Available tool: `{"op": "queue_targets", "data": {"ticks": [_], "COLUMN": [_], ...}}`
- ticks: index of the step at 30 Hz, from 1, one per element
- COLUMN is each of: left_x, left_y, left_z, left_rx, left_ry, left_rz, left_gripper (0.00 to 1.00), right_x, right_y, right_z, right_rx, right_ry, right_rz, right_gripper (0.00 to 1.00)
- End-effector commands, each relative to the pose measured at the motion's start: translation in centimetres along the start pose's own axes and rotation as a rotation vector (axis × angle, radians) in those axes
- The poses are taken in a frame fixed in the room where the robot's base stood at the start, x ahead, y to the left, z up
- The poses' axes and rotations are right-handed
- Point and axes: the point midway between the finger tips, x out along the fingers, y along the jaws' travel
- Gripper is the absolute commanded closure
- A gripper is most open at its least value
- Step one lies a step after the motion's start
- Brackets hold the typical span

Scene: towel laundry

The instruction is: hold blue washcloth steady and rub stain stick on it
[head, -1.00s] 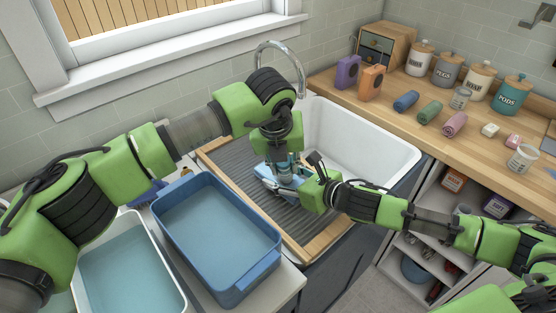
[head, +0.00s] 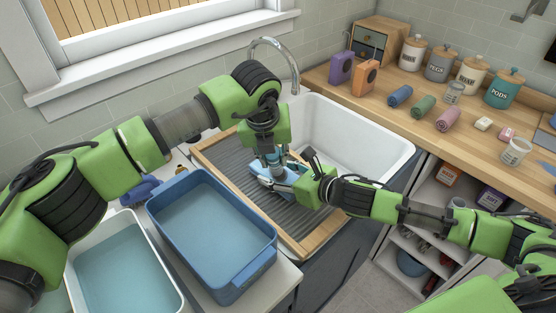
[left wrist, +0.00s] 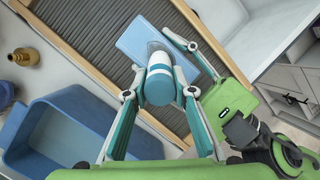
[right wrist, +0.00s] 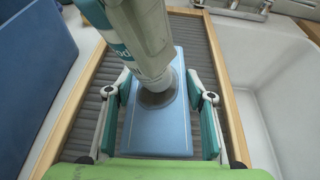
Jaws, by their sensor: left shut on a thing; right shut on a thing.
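The blue washcloth (right wrist: 158,128) lies folded flat on the ribbed drainboard; it also shows in the left wrist view (left wrist: 140,38) and partly in the head view (head: 259,170). My right gripper (right wrist: 160,112) has its fingers on either side of the cloth and is shut on it. The stain stick (right wrist: 146,42), white with a teal label, is tilted, its tip at a round grey patch on the cloth. My left gripper (left wrist: 160,95) is shut on the stick from above. In the head view, the grippers hide most of the stick and cloth.
The drainboard (head: 229,152) has a wooden rim beside the white sink (head: 335,135). A blue tub (head: 212,225) of water and a white tub (head: 125,260) stand at the left.

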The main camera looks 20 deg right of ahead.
Motion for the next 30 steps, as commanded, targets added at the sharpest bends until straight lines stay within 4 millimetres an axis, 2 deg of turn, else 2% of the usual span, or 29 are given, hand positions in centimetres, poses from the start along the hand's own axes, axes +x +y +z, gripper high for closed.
{"op": "queue_targets", "data": {"ticks": [16, 23, 30], "left_x": [0.7, 0.9, 0.7], "left_y": [2.7, 2.2, 0.9], "left_z": [2.6, 2.9, 1.5], "left_rx": [-0.003, -0.001, 0.002], "left_ry": [-0.001, -0.001, 0.000], "left_rz": [0.001, 0.000, 0.000], "left_gripper": [0.97, 0.97, 0.97], "right_x": [0.0, 0.0, 0.0], "right_y": [0.0, 0.0, 0.0], "right_z": [-0.1, -0.1, -0.1], "right_rx": [0.000, 0.000, 0.000], "right_ry": [0.001, 0.001, 0.001], "right_rz": [0.001, 0.001, 0.001], "right_gripper": [0.72, 0.72, 0.72]}}
